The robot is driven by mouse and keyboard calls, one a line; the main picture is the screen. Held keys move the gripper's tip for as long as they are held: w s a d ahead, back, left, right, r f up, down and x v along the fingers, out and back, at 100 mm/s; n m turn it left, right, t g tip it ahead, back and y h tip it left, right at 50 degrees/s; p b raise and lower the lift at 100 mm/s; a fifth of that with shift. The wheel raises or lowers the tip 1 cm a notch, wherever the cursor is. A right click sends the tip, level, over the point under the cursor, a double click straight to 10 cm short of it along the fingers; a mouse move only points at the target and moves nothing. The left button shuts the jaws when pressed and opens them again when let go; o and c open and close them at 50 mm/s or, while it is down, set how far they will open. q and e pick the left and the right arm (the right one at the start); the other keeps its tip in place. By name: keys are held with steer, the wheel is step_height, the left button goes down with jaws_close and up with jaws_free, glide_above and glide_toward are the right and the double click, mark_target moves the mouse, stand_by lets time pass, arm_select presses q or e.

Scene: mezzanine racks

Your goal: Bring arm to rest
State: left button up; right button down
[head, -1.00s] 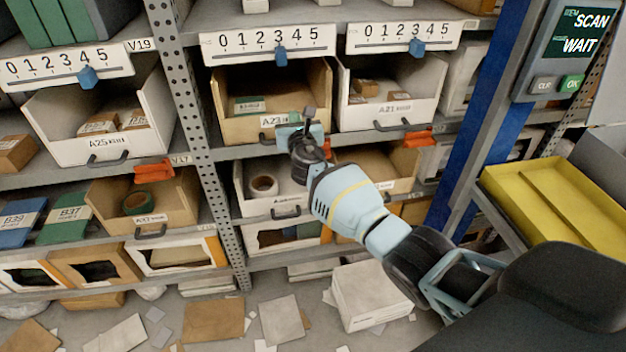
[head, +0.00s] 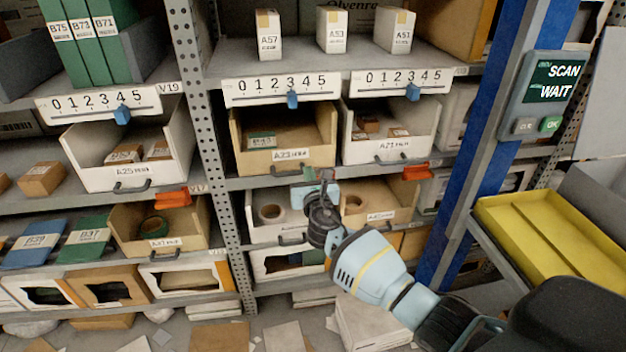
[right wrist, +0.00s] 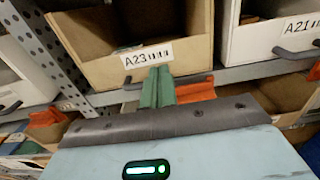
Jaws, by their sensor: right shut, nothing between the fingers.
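My right arm (head: 370,268) reaches in from the lower right in the head view. My right gripper (head: 326,178) is in front of the rack, just below the bin labelled A23 (head: 290,154). In the right wrist view its green fingers (right wrist: 157,86) are together and empty, in front of the A23 bin's lower edge (right wrist: 190,50). An orange piece (right wrist: 195,92) shows right beside the fingers. I cannot tell from the picture whether the fingers touch the bin. My left gripper is not in view.
Bin A21 (head: 390,149) and bin A25 (head: 125,174) stand on the same shelf level. A blue post (head: 480,150) carries a screen reading "SCAN WAIT" (head: 556,82). A yellow tray (head: 560,240) is at right. Boxes and papers lie on the floor below.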

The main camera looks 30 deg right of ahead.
arm_select(q)
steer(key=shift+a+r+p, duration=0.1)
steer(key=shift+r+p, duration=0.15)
steer(key=shift+p, duration=0.05)
arm_select(e)
steer(key=shift+v, duration=1.7)
